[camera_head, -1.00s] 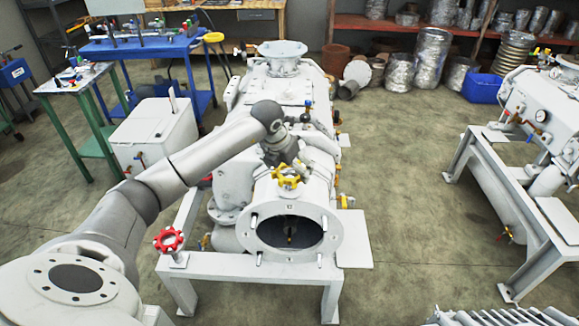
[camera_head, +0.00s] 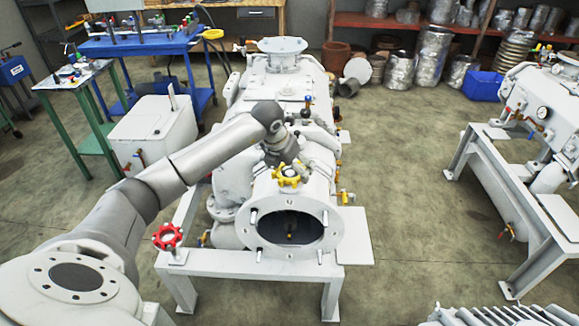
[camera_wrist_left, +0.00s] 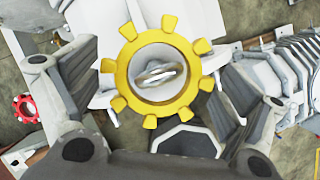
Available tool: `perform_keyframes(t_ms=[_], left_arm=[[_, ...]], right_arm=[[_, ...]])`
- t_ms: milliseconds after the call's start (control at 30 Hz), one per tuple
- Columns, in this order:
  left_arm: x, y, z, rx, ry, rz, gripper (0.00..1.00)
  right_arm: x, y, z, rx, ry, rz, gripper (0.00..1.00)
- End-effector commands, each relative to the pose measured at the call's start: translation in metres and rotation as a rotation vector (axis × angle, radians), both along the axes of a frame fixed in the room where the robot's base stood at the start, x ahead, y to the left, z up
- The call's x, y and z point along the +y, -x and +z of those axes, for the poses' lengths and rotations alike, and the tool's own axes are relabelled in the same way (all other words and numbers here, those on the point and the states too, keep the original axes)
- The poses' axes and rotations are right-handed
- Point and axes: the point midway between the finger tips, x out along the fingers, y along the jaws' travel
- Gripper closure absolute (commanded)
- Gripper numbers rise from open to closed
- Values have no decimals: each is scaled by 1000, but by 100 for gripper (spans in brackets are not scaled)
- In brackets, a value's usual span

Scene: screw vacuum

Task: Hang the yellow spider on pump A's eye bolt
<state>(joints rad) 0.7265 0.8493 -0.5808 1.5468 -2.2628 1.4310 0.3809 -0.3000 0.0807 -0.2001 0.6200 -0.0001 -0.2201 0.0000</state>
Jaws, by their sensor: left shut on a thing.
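The yellow spider (camera_head: 288,176) is a toothed ring at the top of the front cylinder of the middle white pump (camera_head: 262,88). It also shows in the left wrist view (camera_wrist_left: 123,76), between the two fingers of my left gripper (camera_wrist_left: 157,72). The gripper is shut on it. Through the ring's opening I see a pale metal eye (camera_wrist_left: 158,74), roughly centred. I cannot tell whether the ring is around the bolt or held just above it. In the head view my left gripper (camera_head: 294,170) is over the cylinder, partly hidden by its wrist. My right gripper is not in view.
A red toothed wheel (camera_head: 167,236) is at the frame's left front corner. A second white pump (camera_head: 540,110) stands at right. A white box (camera_head: 152,135) and green-legged table (camera_head: 80,80) stand at left. Bare floor (camera_head: 410,180) separates the pumps.

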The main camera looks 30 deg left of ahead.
Motion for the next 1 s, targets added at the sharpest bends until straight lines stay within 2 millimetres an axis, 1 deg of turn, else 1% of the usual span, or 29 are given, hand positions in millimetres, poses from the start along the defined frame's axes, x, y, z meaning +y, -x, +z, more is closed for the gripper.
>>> perform_keyframes(t_ms=[1000], left_arm=[[0,0,-21,-1,0,1,31]], right_arm=[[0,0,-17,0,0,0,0]])
